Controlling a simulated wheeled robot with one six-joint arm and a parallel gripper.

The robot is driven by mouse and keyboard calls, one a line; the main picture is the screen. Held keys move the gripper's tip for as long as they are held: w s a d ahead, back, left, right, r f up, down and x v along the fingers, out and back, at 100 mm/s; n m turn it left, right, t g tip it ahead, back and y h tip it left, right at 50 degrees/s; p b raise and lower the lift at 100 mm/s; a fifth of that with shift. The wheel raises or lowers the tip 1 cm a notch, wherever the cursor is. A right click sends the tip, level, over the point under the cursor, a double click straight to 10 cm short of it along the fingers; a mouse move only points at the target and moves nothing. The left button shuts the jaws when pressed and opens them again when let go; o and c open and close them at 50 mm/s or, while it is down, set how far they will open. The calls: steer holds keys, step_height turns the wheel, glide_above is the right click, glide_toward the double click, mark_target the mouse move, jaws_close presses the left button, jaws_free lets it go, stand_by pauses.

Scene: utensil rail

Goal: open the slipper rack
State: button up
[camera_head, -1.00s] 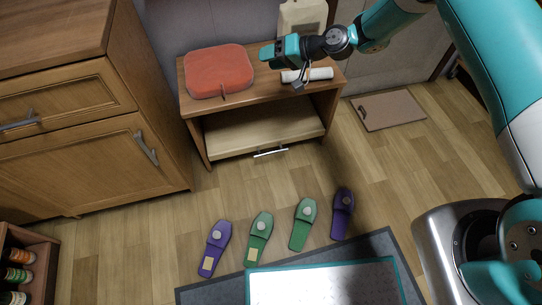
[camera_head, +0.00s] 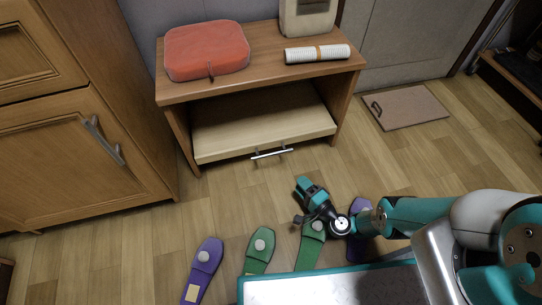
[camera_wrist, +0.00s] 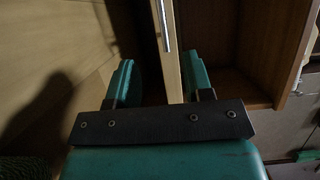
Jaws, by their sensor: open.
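The slipper rack (camera_head: 165,97) is a low brown wooden bench with an open front. Inside it sits a pale wooden tray (camera_head: 260,118), its front about level with the rack's legs and a silver bar handle (camera_head: 272,154) on that front. My gripper (camera_head: 303,185) is low in front of the rack, below and right of the handle, apart from it. In the wrist view my teal fingers (camera_wrist: 160,78) are spread with nothing held. The handle (camera_wrist: 166,25) shows beyond the fingertips, between them, with the tray's pale front edge beside it.
Purple slippers (camera_head: 203,268) and green slippers (camera_head: 259,250) lie on the floor in front; my arm partly covers those at right. A red case (camera_head: 206,50) and a white roll (camera_head: 318,54) lie on the rack. A wooden cabinet (camera_head: 75,150) stands close at left.

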mark_target(273, 155)
steer(key=shift+b+x, duration=7.9)
steer(key=shift+x, duration=0.55)
jaws_close()
